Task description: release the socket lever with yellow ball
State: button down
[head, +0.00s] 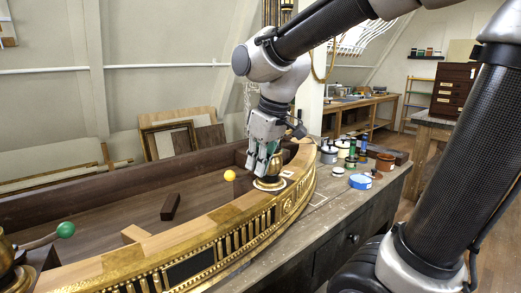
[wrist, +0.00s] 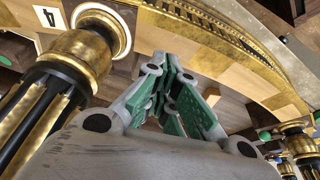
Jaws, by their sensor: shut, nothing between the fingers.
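The yellow ball (head: 230,175) is at the end of a lever just left of my gripper in the head view. A round brass socket (head: 270,184) sits on the curved gilt rail (head: 215,218), right below my gripper. My gripper (head: 263,168) points down at the socket, its green-padded fingers closed with nothing between them. The fingers also show in the wrist view (wrist: 172,60), close together above the pale wood and gilt rail. Most of the lever's arm is hidden behind the fingers, and I cannot tell whether they touch it. The yellow ball does not show in the wrist view.
A dark block (head: 170,206) lies inside the console. Paint tins and jars (head: 344,150) and a blue tin (head: 360,181) stand on the bench at right. A black-and-gold column (wrist: 75,60) fills the wrist view's left.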

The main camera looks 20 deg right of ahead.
aim_at(242, 173)
jog(key=x, duration=0.3)
jog(key=shift+f, duration=0.4)
jog(key=w, duration=0.1)
jog(key=w+a, duration=0.1)
jog(key=shift+w+a+f, duration=0.1)
jog(key=shift+w+a, duration=0.1)
jog(key=shift+w, duration=0.05)
jog(key=shift+w+a+f, duration=0.1)
jog(key=shift+w+a, duration=0.2)
jog(key=shift+w, duration=0.2)
